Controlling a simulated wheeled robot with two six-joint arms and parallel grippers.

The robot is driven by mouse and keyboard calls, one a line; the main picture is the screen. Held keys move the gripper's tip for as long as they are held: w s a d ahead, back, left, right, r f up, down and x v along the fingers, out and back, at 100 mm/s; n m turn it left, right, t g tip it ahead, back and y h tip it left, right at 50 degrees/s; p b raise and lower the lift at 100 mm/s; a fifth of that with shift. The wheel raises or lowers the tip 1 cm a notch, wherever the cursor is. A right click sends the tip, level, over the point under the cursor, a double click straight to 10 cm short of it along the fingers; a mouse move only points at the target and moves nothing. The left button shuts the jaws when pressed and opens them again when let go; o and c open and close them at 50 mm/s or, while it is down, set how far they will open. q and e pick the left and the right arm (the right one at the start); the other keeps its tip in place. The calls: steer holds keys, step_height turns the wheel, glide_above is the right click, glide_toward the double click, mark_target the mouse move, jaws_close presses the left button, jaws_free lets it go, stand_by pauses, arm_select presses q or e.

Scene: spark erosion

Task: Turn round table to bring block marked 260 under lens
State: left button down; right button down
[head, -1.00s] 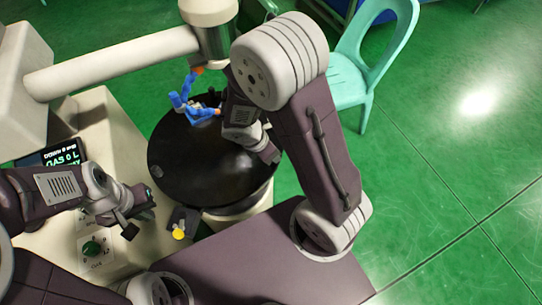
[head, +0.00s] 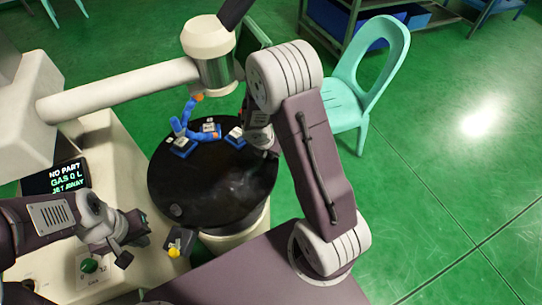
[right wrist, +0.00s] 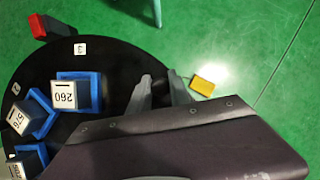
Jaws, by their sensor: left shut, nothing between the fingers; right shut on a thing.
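The block marked 260 (right wrist: 63,95) sits in a blue holder on the black round table (right wrist: 105,130), beside a label 3, in the right wrist view. Blocks marked 576 (right wrist: 20,120) and another stand to its left. In the head view, several blue-held blocks (head: 208,128) stand at the back of the round table (head: 215,185); their numbers are unreadable. A white-capped head with a metal barrel (head: 216,73), apparently the lens housing, hangs above them. My right gripper (right wrist: 161,83) is shut on a dark knob at the table's rim. My left gripper (head: 140,228) is shut and empty left of the table.
A screen (head: 57,178) reads "NO PART", "GAS 0 L" and "JET AWAY". A turquoise chair (head: 345,92) stands behind right.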

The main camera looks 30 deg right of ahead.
steer(key=w+n+p, duration=0.1)
steer(key=w, duration=0.1)
steer(key=w+d+n+p, duration=0.1)
steer(key=w, duration=0.1)
steer(key=shift+d+r+t, duration=0.1)
steer(key=shift+r+t, duration=0.05)
steer(key=shift+t, duration=0.25)
steer(key=shift+w+d+n+y+p, duration=0.15)
steer(key=shift+w+n+y+p, duration=0.35)
steer(key=shift+w+n+p, duration=0.45)
steer(key=shift+w, duration=0.25)
steer(key=c, duration=1.2)
jaws_free()
steer(key=p+v, duration=0.3)
steer(key=v, duration=0.5)
steer(key=shift+s+r+p, duration=0.3)
steer(key=shift+r+p, duration=0.05)
steer(key=shift+p, duration=0.05)
